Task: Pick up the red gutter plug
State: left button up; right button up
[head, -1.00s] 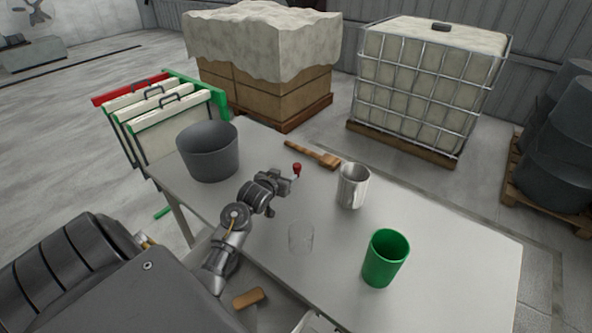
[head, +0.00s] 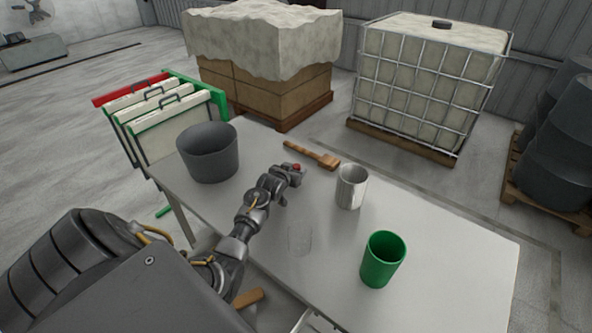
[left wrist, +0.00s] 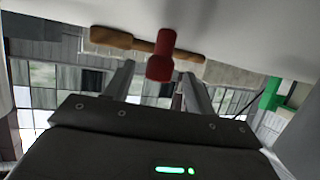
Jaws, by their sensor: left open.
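The red gutter plug (head: 296,167) is on the grey-white table, with my left gripper (head: 299,172) right at it and partly hiding it. In the left wrist view the plug (left wrist: 161,58) shows as a red knob with a narrower stem, in line with the gap between the two fingers. My left gripper (left wrist: 158,80) is open there, one finger on each side of the plug. Whether either finger touches it I cannot tell. My right gripper is not in view.
A wooden-handled brush (head: 312,154) lies just beyond the plug. A metal mug (head: 351,187) stands to the right, a green cup (head: 382,260) nearer, and a clear glass (head: 299,238) close to my arm. A dark grey bucket (head: 208,153) stands at the left.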

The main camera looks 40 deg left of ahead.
pick_arm(q)
jog(key=c, duration=1)
jog(key=shift+c, duration=0.2)
